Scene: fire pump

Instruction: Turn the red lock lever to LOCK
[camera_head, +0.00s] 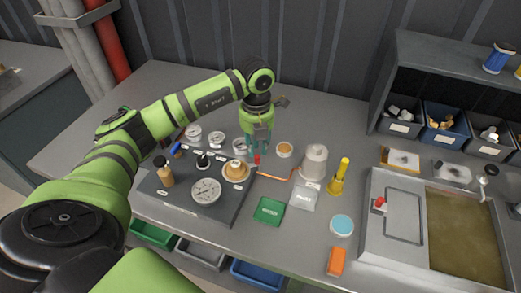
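My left gripper (258,153) points down over the back right corner of the dark control panel (173,199). Its teal fingers are at a small red piece (257,160), which looks like the red lock lever. The fingers hide part of this piece, and whether they touch it or grip it cannot be told. The LOCK marking is not readable. The panel also carries a large white dial (206,190), an orange-and-cream round knob (236,170), a black knob (203,160) and a wooden-coloured handle (164,172). My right gripper is not in view.
Right of the panel are a green block (269,210), a whitish cylinder (314,162), a yellow-handled tool (339,178), a blue-topped disc (341,226) and an orange block (336,262). A grey basin (390,245) with another red-topped part (380,203) and a shelf of bins stand further right.

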